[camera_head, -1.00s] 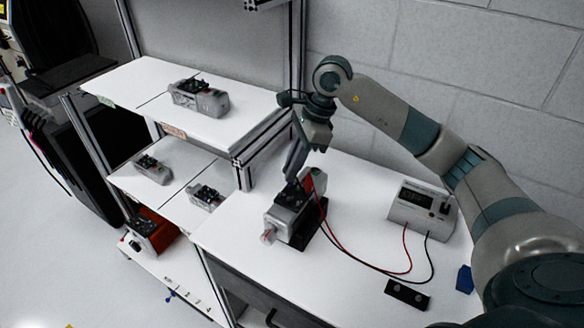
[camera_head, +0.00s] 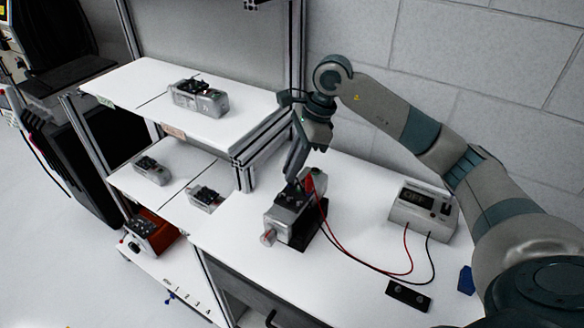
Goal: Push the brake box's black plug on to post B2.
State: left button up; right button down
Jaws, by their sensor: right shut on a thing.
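The servo motor (camera_head: 285,220) stands on a black base on the white bench, its shaft end toward the front left. The brake box (camera_head: 422,208) is a grey box with a dark display at the bench's right. A red lead and a black lead (camera_head: 432,262) run from it to the motor. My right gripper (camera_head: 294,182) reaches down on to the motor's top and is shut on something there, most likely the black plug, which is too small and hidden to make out. Post B2 cannot be told apart. My left gripper is out of view.
A black strip with two round spots (camera_head: 408,294) and a blue piece (camera_head: 466,280) lie at the bench's front right. A shelf rack (camera_head: 130,90) at left bears several similar motors. A metal upright stands close behind my right gripper.

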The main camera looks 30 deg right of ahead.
jog(key=shift+f, duration=0.15)
dwell(0.7)
jog(key=c, duration=1.7)
grip_release()
jog(key=shift+r+p, duration=1.15)
jog(key=shift+r, duration=2.4)
